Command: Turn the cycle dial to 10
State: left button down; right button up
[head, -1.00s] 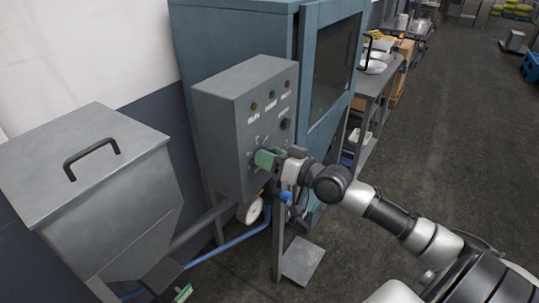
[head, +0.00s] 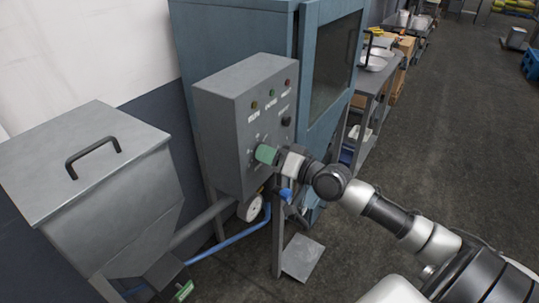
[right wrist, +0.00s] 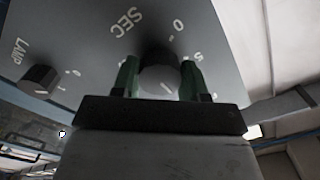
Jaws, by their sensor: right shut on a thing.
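The grey control box (head: 236,112) stands in front of the blue cabinet. My right gripper (head: 265,154), with green fingers, is at the lower part of its front face. In the right wrist view the fingers (right wrist: 160,80) are shut on a round dial (right wrist: 158,79), one on each side. The dial has a light face with a short white mark. Around it I see "SEC", a "0" and a "5", tilted and partly upside down; other scale marks are hidden, and I cannot read a 10. In the head view the gripper covers the dial.
A dark knob marked "LAMP" (right wrist: 38,79) sits beside the dial. Small indicator lamps (head: 271,92) line the box's top. A grey lidded hopper (head: 85,165) stands left. The floor at right is open.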

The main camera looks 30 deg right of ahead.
jog(key=o, duration=0.9)
jog(key=shift+d, duration=0.1)
jog(key=shift+b+v, duration=3.45)
jog(key=shift+v, duration=1.9)
